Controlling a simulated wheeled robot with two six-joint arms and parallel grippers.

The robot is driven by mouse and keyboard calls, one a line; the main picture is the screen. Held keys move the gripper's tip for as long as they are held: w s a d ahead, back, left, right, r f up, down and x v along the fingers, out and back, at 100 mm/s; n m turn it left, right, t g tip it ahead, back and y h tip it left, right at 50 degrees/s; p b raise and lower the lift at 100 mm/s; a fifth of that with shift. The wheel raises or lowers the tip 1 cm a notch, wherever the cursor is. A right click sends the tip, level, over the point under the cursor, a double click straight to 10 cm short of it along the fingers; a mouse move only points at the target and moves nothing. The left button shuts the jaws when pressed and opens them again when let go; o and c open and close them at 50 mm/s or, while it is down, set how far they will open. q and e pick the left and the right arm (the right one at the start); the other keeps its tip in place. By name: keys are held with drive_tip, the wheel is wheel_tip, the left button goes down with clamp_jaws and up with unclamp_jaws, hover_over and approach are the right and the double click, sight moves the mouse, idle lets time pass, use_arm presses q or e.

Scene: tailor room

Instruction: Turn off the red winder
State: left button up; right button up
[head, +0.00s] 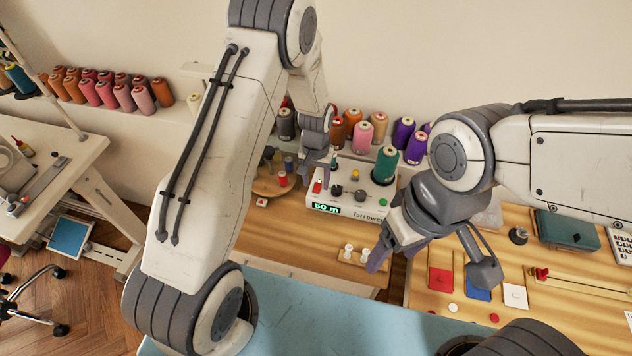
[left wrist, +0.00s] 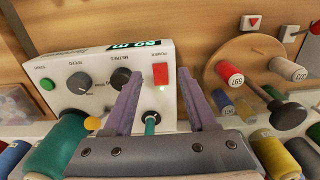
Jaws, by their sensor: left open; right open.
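The winder (head: 368,205) is a white box with a lit "50 m" display, dark knobs and a teal cone of thread, on the wooden table in the head view. In the left wrist view its panel (left wrist: 85,60) appears upside down. Its red power switch (left wrist: 160,74) has a small lit green light beside it, and the switch also shows in the head view (head: 317,186). My left gripper (left wrist: 159,77) is open and empty over the panel, fingertips either side of the switch; contact cannot be told. My right gripper (head: 394,254) is open, in front of the winder's right side.
A round wooden spool stand (head: 273,182) stands left of the winder. Thread cones (head: 362,133) line up behind it. A small rack of white bobbins (head: 350,254) lies in front. Coloured squares (head: 478,287) and a green box (head: 566,231) are at the right.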

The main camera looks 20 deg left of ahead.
sight(317, 187)
use_arm(q)
drive_tip(key=shift+f, duration=1.2)
clamp_jaws()
drive_tip(key=shift+w+g, duration=0.25)
drive_tip(key=shift+g, duration=0.35)
drive_tip(key=shift+w+g+b, duration=0.2)
drive_tip(key=shift+g+b, duration=0.1)
drive_tip(key=shift+g, duration=0.5)
drive_tip(key=shift+r, duration=0.1)
